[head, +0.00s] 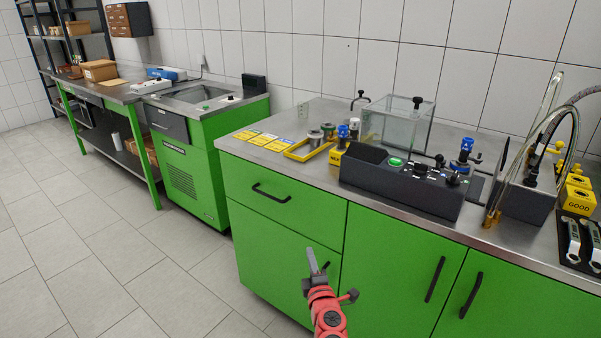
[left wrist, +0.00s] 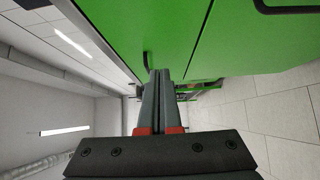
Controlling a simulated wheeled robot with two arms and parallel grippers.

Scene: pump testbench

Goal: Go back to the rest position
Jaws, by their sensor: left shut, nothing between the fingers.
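My left gripper (head: 313,262) shows at the bottom middle of the head view on its red arm, in front of the green cabinet (head: 285,235). Its fingers are together and hold nothing. In the left wrist view the closed fingers (left wrist: 159,78) point ahead along the green cabinet front (left wrist: 170,35), apart from it as far as I can tell. My right gripper does not show in either view.
The steel bench top (head: 262,158) carries a black control box (head: 400,180), a clear tank (head: 396,118), a yellow tray (head: 308,149) and clear hoses (head: 560,112). A green machine (head: 195,180) stands to the left. The tiled floor (head: 110,260) at left is clear.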

